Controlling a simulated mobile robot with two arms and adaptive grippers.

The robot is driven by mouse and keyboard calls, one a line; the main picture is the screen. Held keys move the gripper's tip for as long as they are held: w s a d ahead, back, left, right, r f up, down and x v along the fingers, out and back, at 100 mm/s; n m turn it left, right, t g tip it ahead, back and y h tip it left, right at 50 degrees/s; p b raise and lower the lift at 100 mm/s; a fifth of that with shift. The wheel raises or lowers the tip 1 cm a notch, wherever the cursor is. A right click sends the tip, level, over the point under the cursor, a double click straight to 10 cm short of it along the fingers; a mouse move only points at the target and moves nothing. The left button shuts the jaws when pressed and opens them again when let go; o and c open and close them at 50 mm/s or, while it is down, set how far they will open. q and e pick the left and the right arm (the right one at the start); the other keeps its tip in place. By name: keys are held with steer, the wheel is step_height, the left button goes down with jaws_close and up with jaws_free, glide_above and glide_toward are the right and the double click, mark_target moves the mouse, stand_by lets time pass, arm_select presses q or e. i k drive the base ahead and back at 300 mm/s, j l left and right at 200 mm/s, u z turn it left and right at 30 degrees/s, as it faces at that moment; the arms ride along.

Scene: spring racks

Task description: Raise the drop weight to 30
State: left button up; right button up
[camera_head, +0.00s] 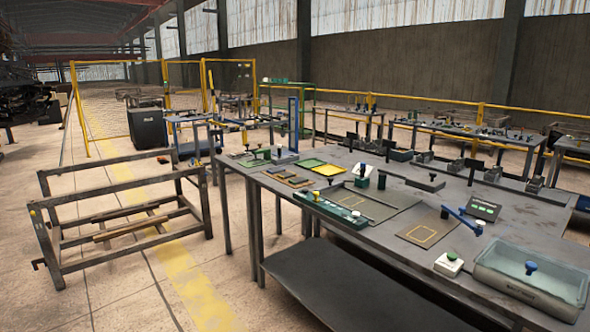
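A tall, narrow blue upright frame (293,124) stands on a grey base at the far left end of the workbench (330,226). It looks like the drop-weight stand, but it is small and far off. I cannot make out the weight's height or any scale reading on it. Neither of my grippers is in view.
The bench also holds a yellow-green tray (328,169), a green box with knobs (331,208), a small display (484,209), a blue lever arm (462,219), a white button box (449,264) and a clear-lidded bin (531,280). A metal frame (120,225) stands left. Floor between is clear.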

mark_target(283, 132)
steer(key=i+j+u, duration=0.35)
steer(key=i, duration=0.75)
steer(key=i+u, duration=0.35)
steer(key=i, duration=0.8)
steer(key=i+z, duration=0.1)
steer(key=i, duration=0.4)
steer(key=i+j+z, duration=0.1)
steer(key=i, duration=0.4)
steer(key=i+j+z, duration=0.1)
steer(key=i, duration=0.35)
steer(key=i+j+z, duration=0.1)
steer(key=i, duration=0.4)
steer(key=i+j+z, duration=0.2)
steer(key=i+z, duration=0.25)
steer(key=i+j+z, duration=0.3)
steer(key=z, duration=0.2)
steer(key=i+j+z, duration=0.3)
steer(key=j+z, duration=0.15)
steer(key=i+j+z, duration=0.2)
steer(key=j+z, duration=0.25)
steer(key=j, duration=0.15)
